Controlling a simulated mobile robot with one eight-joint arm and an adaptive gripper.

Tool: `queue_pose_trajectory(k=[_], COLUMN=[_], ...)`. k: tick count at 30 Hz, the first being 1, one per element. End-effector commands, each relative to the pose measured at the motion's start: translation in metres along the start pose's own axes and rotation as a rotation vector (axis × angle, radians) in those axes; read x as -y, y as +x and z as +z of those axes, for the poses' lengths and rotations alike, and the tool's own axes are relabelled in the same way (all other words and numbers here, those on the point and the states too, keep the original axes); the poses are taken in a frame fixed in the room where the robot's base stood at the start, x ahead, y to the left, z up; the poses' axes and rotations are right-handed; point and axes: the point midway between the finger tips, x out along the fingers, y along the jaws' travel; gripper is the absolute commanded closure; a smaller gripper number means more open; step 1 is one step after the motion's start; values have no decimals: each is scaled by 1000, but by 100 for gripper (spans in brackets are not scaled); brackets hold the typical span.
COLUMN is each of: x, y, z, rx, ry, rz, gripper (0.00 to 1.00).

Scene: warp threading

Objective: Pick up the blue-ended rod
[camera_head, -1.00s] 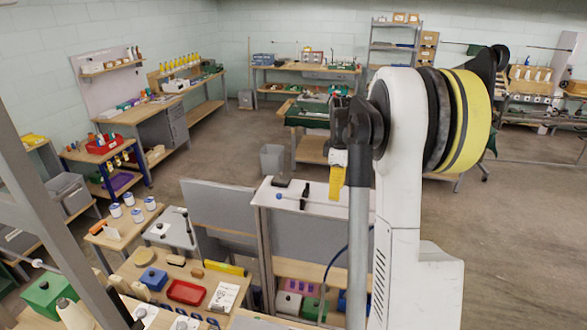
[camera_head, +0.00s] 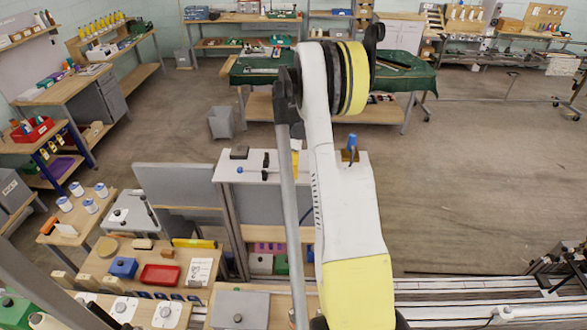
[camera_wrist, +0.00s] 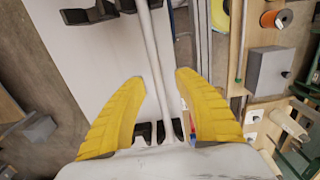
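The blue-ended rod (camera_head: 253,170) lies along the white-topped stand, its blue ball end at the left and a black upright holder beside it. Its right part is hidden behind my arm. My gripper (camera_head: 296,152) is over the same stand, right of the blue end, and mostly hidden by my arm. In the wrist view my gripper (camera_wrist: 161,78) is open, with two yellow fingers apart. A pale grey rod (camera_wrist: 151,50) runs lengthwise between them in the picture; its blue end is not visible there, and I cannot tell whether the fingers touch it.
A dark block (camera_head: 239,152) sits on the stand's rear left. A blue upright piece (camera_head: 351,147) stands right of my arm. A bench with a red tray (camera_head: 160,275) is at lower left. A long loom-like frame (camera_head: 470,290) crosses the lower right. Open floor lies behind the stand.

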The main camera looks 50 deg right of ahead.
Motion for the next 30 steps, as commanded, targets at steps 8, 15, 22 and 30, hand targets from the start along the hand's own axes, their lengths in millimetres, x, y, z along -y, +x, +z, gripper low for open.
queue_pose_trajectory(k=[8, 15, 22, 30], x=[0, 0, 0, 0], y=[7, 7, 7, 1], z=[0, 0, 0, 0], rx=[0, 0, 0, 0], ry=[0, 0, 0, 0], rz=[0, 0, 0, 0], gripper=[63, 100, 100, 100])
